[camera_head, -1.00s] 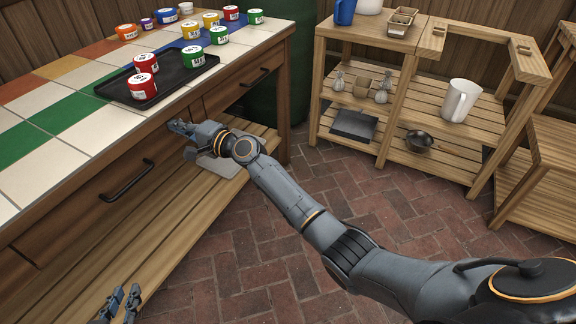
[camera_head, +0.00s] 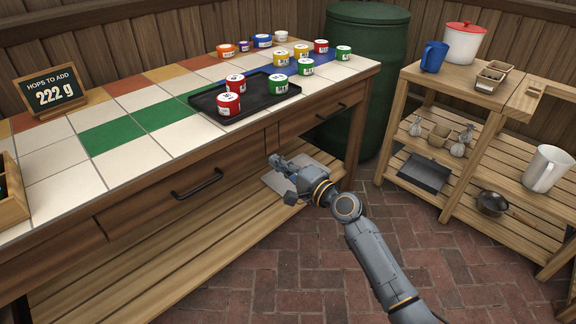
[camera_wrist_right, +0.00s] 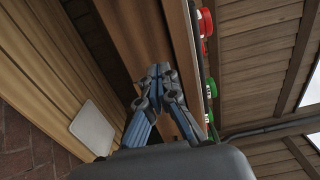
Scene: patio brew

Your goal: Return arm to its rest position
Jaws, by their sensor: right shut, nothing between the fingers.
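My right gripper (camera_head: 283,164) is in front of the drawer fronts of the tiled bench (camera_head: 122,163), below the tabletop and above the lower slatted shelf. Its fingers are shut and hold nothing; the right wrist view shows the fingertips (camera_wrist_right: 158,72) together near the wooden front. My right arm reaches in from the lower right of the head view. My left gripper is not in the head view now.
A black tray (camera_head: 262,108) with several labelled tins stands on the bench. A pale flat slab (camera_wrist_right: 92,128) lies on the lower shelf. A green barrel (camera_head: 362,80) stands behind the bench's right end. A wooden shelf unit (camera_head: 425,90) is at right. Brick floor (camera_head: 290,275) is clear between.

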